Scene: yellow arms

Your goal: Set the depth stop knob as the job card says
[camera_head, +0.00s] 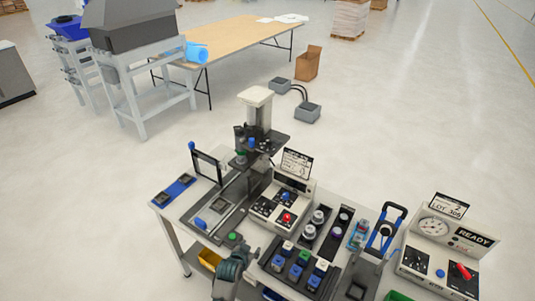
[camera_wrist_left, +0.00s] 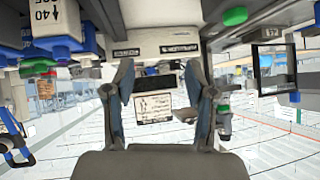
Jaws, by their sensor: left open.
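A white control box (camera_head: 283,207) on the bench carries black plates with small knobs, among them a red one (camera_head: 286,217). A job card (camera_head: 297,162) stands at its back, its text too small to read; a card also shows upside down between my fingers in the left wrist view (camera_wrist_left: 154,107). A press (camera_head: 259,112) stands behind, with a green knob (camera_head: 241,153) low on its left. I cannot tell which knob is the depth stop. My left gripper (camera_head: 237,251) is at the bench's front, left of the box; its fingers are open and empty in the left wrist view (camera_wrist_left: 162,75).
A gauge box (camera_head: 440,243) with a READY sign stands far right. A black frame (camera_head: 207,165) stands at the left.

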